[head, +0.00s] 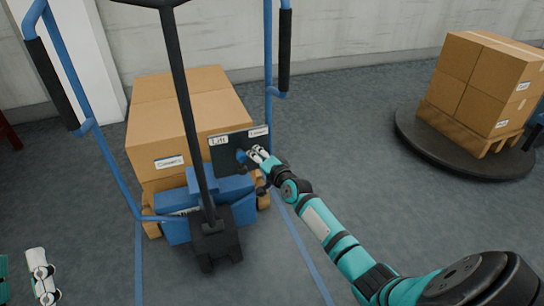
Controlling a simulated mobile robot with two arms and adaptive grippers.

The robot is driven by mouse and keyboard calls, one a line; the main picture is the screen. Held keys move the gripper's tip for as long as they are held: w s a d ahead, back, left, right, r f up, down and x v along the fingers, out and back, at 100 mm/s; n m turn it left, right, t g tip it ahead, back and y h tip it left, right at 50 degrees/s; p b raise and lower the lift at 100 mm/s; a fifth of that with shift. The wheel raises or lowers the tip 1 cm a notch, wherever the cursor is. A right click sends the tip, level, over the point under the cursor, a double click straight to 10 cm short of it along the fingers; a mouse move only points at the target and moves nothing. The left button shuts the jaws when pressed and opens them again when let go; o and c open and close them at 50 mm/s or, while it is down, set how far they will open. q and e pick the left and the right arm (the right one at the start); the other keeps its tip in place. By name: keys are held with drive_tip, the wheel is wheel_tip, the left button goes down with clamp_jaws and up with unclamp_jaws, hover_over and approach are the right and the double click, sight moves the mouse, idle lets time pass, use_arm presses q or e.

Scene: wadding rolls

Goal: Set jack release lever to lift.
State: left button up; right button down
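A black plate (225,158) on the blue pallet jack (236,190) carries a "Lift" label (219,140) at its left and a second label, seemingly "Lower" (258,131), at its right. A small blue piece, apparently the release lever (241,157), shows at the plate's middle. My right gripper (254,156) is at the plate, just right of the blue piece; it looks close to or touching it, and its fingers partly hide that area. Whether it grips the lever is too small to tell. My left gripper (42,278) is low at the left edge, far from the jack.
The jack's black handle (186,95) rises in front of stacked cartons (195,105) on a pallet. A blue tubular frame (100,145) stands around it. A round black turntable (440,150) with a loaded pallet is at right. Floor between them is clear.

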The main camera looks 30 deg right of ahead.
sight(240, 156)
use_arm(q)
wheel_tip(240, 156, down, 16)
drive_tip(key=w+a+g+y+p, duration=0.2)
drive_tip(key=w+g+y+p, duration=0.15)
drive_tip(key=g, duration=0.75)
use_arm(e)
drive_tip(key=a+n+p, duration=0.2)
drive_tip(key=a, duration=0.1)
drive_tip(key=w+a+n+p, duration=0.1)
drive_tip(key=shift+a+r+n+g+h, duration=0.25)
drive_tip(key=shift+r+n+g+h, duration=0.05)
drive_tip(key=shift+g, duration=0.1)
use_arm(q)
drive_tip(key=s+a+f+n+g+y, duration=0.1)
drive_tip(key=s+a+f+g+y, duration=0.2)
drive_tip(key=s+f+g, duration=0.6)
drive_tip(key=shift+s+a+f+g+p, duration=0.4)
drive_tip(key=shift+s+a+f, duration=0.4)
drive_tip(key=shift+s, duration=1.65)
use_arm(e)
drive_tip(key=shift+w+a, duration=0.1)
drive_tip(key=shift+a, duration=0.05)
use_arm(q)
drive_tip(key=shift+r, duration=0.1)
